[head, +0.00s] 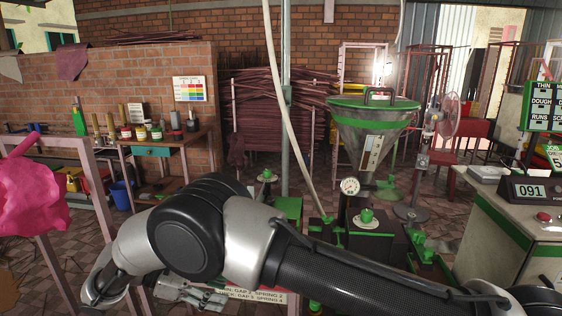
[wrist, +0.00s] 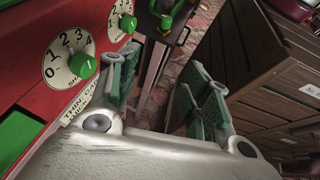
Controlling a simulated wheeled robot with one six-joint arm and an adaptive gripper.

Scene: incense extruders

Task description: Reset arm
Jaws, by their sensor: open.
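My gripper (wrist: 160,92) is open in the wrist view, with its two green-padded fingers apart and nothing between them. In the head view my arm stretches across the lower middle, and part of my gripper (head: 190,292) shows low at the left. In the wrist view a red machine panel (wrist: 28,25) stands close on the left of my gripper. It carries a numbered dial with a green knob (wrist: 83,65), and a second green knob (wrist: 128,24) sits above it. Parts of the machine are hidden behind my arm in the head view.
A dark wooden crate (wrist: 265,70) stands close on the right in the wrist view. In the head view, a green-rimmed hopper (head: 372,125) with a gauge (head: 350,186) stands behind my arm. A counter with a 091 display (head: 532,191) is at right. A pink lump (head: 30,190) sits at left.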

